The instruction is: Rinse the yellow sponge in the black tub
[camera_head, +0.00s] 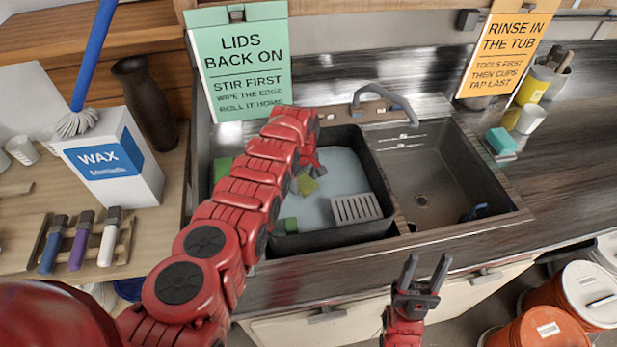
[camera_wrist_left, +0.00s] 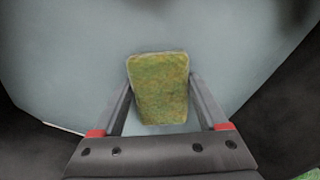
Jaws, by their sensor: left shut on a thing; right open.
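The black tub (camera_head: 375,172) sits in the left basin of the sink and holds pale, cloudy water (camera_head: 345,170). My left arm reaches over the tub from the left. In the left wrist view my left gripper (camera_wrist_left: 160,95) is shut on the yellow sponge (camera_wrist_left: 160,88), which looks greenish and mottled, with the pale water behind it. The sponge also shows in the head view (camera_head: 307,184) beside my left gripper (camera_head: 308,172), inside the tub's outline. I cannot tell how deep it is in the water. My right gripper (camera_head: 427,272) is open and empty in front of the counter.
The right basin (camera_head: 428,180) holds a dark blue item (camera_head: 474,212). The tap (camera_head: 385,98) stands behind. A teal sponge (camera_head: 501,141) lies right. Orange buckets (camera_head: 540,328) stand on the floor.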

